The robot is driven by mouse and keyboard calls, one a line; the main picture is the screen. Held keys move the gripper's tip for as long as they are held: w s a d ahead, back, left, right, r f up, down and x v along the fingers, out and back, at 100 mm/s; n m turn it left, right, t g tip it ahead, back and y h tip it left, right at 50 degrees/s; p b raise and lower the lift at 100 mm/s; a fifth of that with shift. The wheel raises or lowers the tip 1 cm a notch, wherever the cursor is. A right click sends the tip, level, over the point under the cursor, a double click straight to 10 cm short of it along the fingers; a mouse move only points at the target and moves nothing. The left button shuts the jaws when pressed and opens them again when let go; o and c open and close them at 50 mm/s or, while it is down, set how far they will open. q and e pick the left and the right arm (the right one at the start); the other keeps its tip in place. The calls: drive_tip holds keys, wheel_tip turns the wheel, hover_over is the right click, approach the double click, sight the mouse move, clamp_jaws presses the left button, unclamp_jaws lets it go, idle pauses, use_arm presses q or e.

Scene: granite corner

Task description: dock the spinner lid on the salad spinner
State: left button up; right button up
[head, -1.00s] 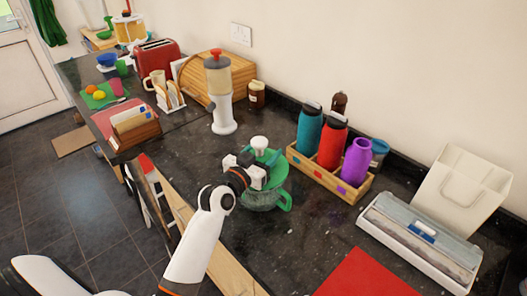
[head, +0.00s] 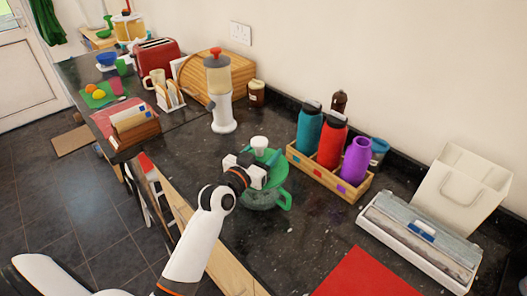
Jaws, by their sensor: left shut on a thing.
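The salad spinner (head: 258,201) is a clear bowl with a green handle on its right side, standing on the dark granite counter. The green spinner lid (head: 272,157) with a white knob on top is over the bowl. My left gripper (head: 258,172) is shut on the spinner lid from the front left and hides part of it. The lid looks tilted, and I cannot tell whether it touches the bowl rim. My right gripper is not in view.
A wooden crate (head: 355,195) holding teal, red and purple bottles stands right of the spinner. A white dispenser (head: 222,115) stands behind it. A red mat (head: 362,275) lies front right, near a grey-topped box (head: 420,240). The counter between is clear.

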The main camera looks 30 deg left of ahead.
use_arm(q)
drive_tip(key=shift+f, duration=0.4)
drive_tip(key=o, duration=0.8)
drive_tip(key=shift+s+a+p, duration=0.15)
drive_tip(key=shift+s+p, duration=0.05)
drive_tip(key=shift+s, duration=1.1)
drive_tip(key=shift+s+a+p, duration=0.1)
drive_tip(key=shift+s+p, duration=0.05)
drive_tip(key=shift+s, duration=1.15)
drive_tip(key=shift+s+a, duration=0.15)
drive_tip(key=shift+s, duration=1.3)
drive_tip(key=shift+s+a, duration=0.1)
drive_tip(key=shift+s, duration=1.35)
drive_tip(key=shift+f, duration=0.1)
